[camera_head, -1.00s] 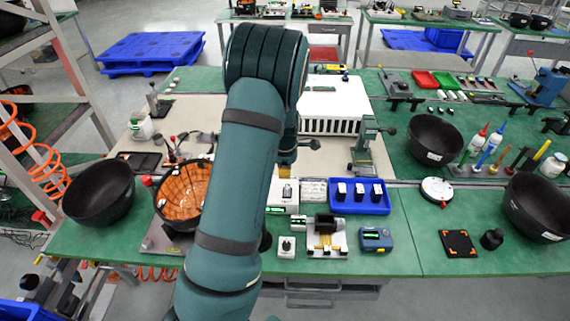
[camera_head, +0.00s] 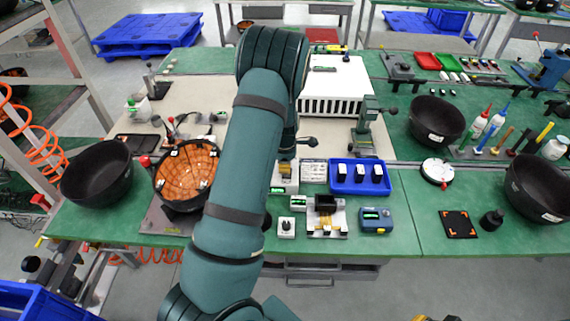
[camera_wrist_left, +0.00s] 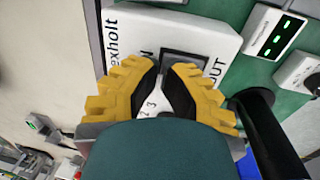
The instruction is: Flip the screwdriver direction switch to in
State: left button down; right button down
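The white screwdriver controller (camera_wrist_left: 180,35) fills the upper middle of the left wrist view. Its dark rocker switch (camera_wrist_left: 187,62) lies between the printed words IN and OUT. In the head view the controller (camera_head: 285,185) stands on the bench, partly covered by my left arm. My left gripper (camera_wrist_left: 162,72) has yellow fingers with black pads, tips drawn together, holding nothing. The tips overlap the switch's IN side in the picture; contact cannot be told. The fingers hide part of the switch, and printed digits show between them. Only a bit of my right gripper (camera_head: 434,318) shows at the bottom edge.
Right of the controller are a small green-display box (camera_head: 299,202), a knob box (camera_head: 286,227), a blue tray (camera_head: 335,188) and a blue meter (camera_head: 375,220). A black bowl with an orange inside (camera_head: 186,172) stands left. Bare green bench lies right of the meter.

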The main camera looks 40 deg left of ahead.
pick_arm(q)
jog(key=shift+s+f+g+p, duration=0.1)
jog(key=shift+f+g+p, duration=0.15)
jog(key=shift+p, duration=0.25)
jog(key=shift+f+h, duration=0.1)
jog(key=shift+h, duration=0.2)
jog(key=shift+f, duration=0.15)
jog(key=shift+r+p, duration=0.65)
jog(key=shift+r, duration=0.2)
jog(key=shift+w+a, duration=0.1)
jog(key=shift+w, duration=0.1)
